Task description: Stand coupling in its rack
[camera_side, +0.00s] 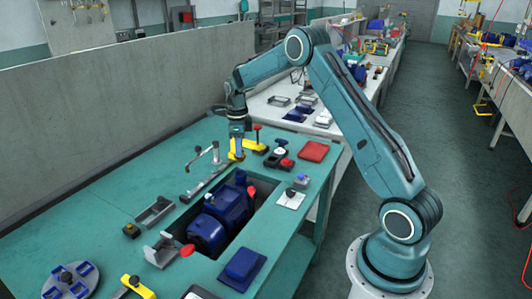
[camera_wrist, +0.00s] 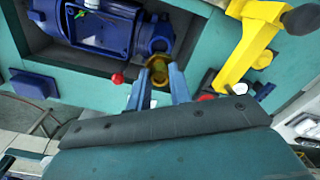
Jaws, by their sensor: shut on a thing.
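My gripper (camera_wrist: 160,82) is shut on a small brass-coloured ring-like piece, the coupling (camera_wrist: 160,72), which sits between its two blue-grey fingers in the wrist view. In the side view my gripper (camera_side: 239,152) points down at the table beside a yellow clamp, and the coupling is too small to make out there. I cannot tell for sure which fixture is the rack. A round grey plate with blue holders (camera_side: 72,280) stands at the lower left of the side view.
A blue pump (camera_side: 220,218) lies in a dark recess in the table; it also shows in the wrist view (camera_wrist: 98,30). The yellow clamp (camera_wrist: 245,45) stands close to my gripper. Grey metal brackets (camera_side: 155,212) stand left of the recess. The table's far left is clear.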

